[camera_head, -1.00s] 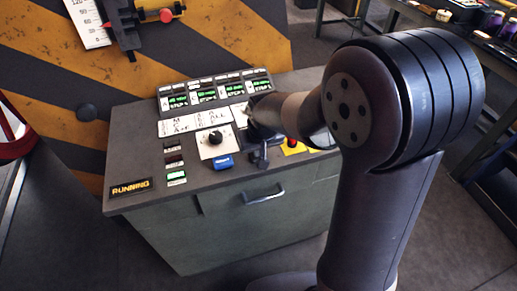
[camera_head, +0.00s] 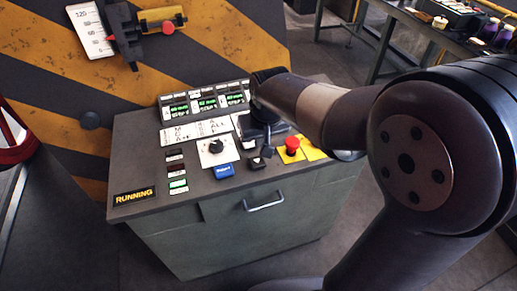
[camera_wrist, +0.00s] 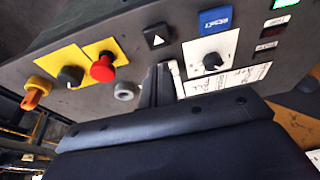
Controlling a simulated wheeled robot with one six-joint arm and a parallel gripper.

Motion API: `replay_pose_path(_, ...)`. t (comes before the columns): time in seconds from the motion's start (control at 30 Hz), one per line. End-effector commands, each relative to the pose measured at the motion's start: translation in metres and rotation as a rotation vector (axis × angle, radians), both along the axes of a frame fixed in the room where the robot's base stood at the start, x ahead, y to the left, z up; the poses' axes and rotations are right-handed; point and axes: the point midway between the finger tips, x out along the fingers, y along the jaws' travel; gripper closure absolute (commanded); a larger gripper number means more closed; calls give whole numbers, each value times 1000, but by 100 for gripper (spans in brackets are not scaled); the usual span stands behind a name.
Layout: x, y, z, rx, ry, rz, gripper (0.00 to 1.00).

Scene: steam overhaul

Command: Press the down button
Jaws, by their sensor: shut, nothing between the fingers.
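The down button is a small black square with a white triangle (camera_wrist: 157,37) in the wrist view, near the panel's front edge. That view shows the panel turned about, so the triangle points up in it. In the head view the button is the dark square (camera_head: 257,164) between the blue button and the red button. My gripper (camera_wrist: 166,72) is shut and empty, with its fingertips close to the panel beside the down button, on the side away from the front edge. I cannot tell whether the tips touch the panel.
Near the gripper are a blue button (camera_head: 224,170), a black knob (camera_head: 215,146), a red mushroom button (camera_head: 292,144) and a grey round fitting (camera_wrist: 125,91). An orange knob (camera_wrist: 35,93) stands farther off. A lit RUNNING sign (camera_head: 134,196) is on the cabinet top. A drawer handle (camera_head: 265,203) juts out in front.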

Motion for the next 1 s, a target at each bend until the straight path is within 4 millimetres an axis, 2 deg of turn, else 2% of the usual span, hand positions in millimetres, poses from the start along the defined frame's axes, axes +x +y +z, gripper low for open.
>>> replay_pose_path(0.1,-5,-1,20,2,-6,0,100)
replay_pose_path(0.3,-9,-2,35,1,-3,0,100)
replay_pose_path(1.0,-10,-3,37,1,-2,0,100)
